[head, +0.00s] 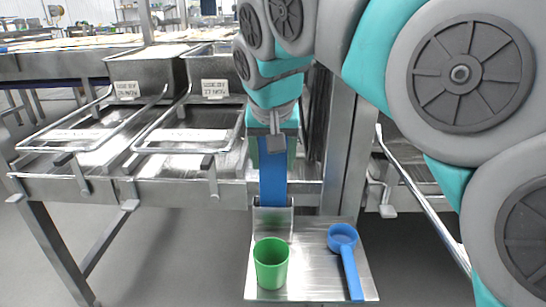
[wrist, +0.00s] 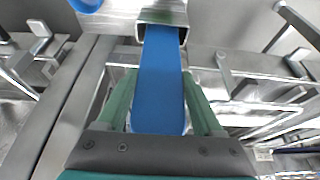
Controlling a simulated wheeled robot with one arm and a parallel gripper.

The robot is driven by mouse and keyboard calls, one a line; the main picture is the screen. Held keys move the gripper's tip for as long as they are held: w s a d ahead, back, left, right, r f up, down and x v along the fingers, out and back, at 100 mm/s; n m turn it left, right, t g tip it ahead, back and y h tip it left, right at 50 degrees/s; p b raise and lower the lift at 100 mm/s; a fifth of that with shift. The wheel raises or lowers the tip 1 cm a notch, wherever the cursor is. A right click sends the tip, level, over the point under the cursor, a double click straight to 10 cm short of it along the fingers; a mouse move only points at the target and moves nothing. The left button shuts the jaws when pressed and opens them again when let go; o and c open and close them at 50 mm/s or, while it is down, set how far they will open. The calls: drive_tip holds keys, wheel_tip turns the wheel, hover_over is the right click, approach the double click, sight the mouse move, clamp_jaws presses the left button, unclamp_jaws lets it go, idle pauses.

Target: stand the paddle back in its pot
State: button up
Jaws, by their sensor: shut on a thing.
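The blue paddle (head: 273,182) is upright below my gripper (head: 272,148) in the head view. Its lower end goes behind the front wall of the metal pot (head: 272,224), so its tip is hidden. In the wrist view the paddle (wrist: 161,80) runs between the green fingers of my gripper (wrist: 161,100), which is shut on it. Its far end enters the square mouth of the pot (wrist: 180,10). Whether it touches the pot's bottom cannot be seen.
The pot stands at the back of a metal shelf (head: 312,262). A green cup (head: 270,264) and a blue scoop (head: 346,252) are in front of it. Metal trays (head: 190,130) with labels are on the counter to the left.

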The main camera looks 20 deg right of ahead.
drive_tip(key=o, duration=1.4)
